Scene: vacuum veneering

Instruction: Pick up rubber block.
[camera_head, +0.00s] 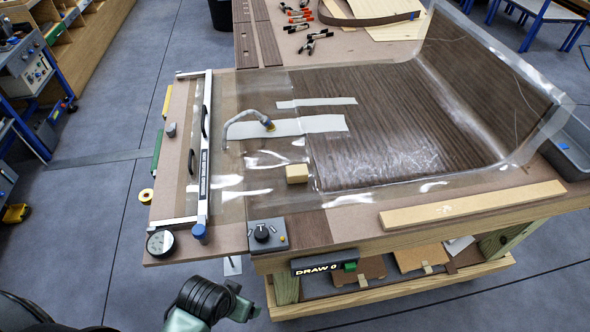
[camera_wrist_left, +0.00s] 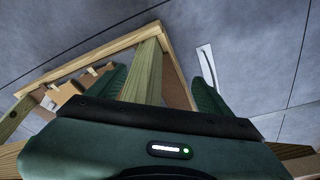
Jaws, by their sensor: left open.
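A small tan block (camera_head: 297,173), which looks like the rubber block, lies on the clear film at the near left edge of the dark veneer sheet. My left gripper (camera_head: 240,306) is low in front of the table's near edge, below and apart from the block. In the left wrist view my left gripper (camera_wrist_left: 160,84) has its two green fingers spread, with nothing held between them. A wooden table leg shows beyond them; the block is not in that view. My right gripper is not in view.
The dark veneer (camera_head: 375,125) lies under clear film on the table. A control box with a knob (camera_head: 264,235) sits at the near edge, left of a long wooden bar (camera_head: 470,204). A hose (camera_head: 240,117) and a metal-railed frame (camera_head: 205,150) are left. Clamps (camera_head: 298,22) lie behind.

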